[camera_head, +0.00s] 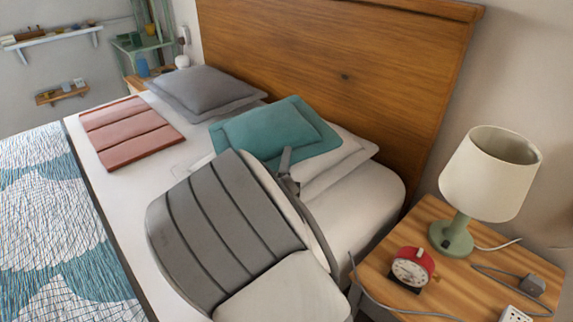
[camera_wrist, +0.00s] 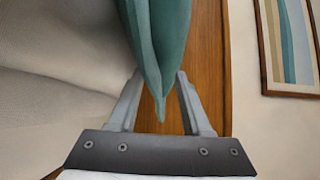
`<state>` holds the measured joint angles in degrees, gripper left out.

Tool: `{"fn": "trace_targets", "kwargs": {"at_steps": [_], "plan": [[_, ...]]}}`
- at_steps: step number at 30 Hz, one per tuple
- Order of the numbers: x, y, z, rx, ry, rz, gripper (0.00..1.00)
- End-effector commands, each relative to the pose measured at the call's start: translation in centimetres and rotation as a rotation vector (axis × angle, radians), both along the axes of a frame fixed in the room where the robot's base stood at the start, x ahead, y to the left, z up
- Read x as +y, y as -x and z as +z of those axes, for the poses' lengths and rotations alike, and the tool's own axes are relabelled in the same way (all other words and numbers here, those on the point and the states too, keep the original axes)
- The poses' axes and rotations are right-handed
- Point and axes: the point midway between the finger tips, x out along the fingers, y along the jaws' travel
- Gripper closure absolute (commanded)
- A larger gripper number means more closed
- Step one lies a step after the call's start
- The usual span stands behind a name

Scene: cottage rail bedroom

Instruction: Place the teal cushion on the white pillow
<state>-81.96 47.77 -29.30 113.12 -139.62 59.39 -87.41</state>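The teal cushion (camera_head: 273,132) is a flat square pad over the white pillow (camera_head: 350,154) near the headboard. The pillow's right part shows from under it; I cannot tell whether the two touch. In the wrist view the cushion (camera_wrist: 160,50) is seen edge-on, with its corner reaching between my fingers. My gripper (camera_head: 284,158) is at the cushion's near edge, partly hidden by my arm. In the wrist view the fingertips of my gripper (camera_wrist: 160,78) meet the cushion's two sides, and the white pillow (camera_wrist: 60,55) is on the left.
The wooden headboard (camera_head: 330,70) rises behind the pillows. A grey pillow (camera_head: 205,88) and a folded reddish blanket (camera_head: 130,132) lie farther left on the bed. At right, a nightstand (camera_head: 440,270) holds a lamp (camera_head: 490,172) and a red alarm clock (camera_head: 411,268).

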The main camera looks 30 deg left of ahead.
Motion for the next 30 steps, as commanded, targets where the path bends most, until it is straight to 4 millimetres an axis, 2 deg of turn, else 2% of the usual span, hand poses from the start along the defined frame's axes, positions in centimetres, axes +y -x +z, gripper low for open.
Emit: {"fn": "trace_targets", "kwargs": {"at_steps": [9,15,21,30], "plan": [[-2.7,6.1,0.1,0.003,0.003,0.003,0.52],[-4.2,9.4,0.0,0.002,0.003,0.003,0.52],[-4.9,10.8,-0.1,0.001,0.002,0.002,0.52],[-5.4,10.5,0.1,0.007,-0.015,-0.018,0.52]]}}
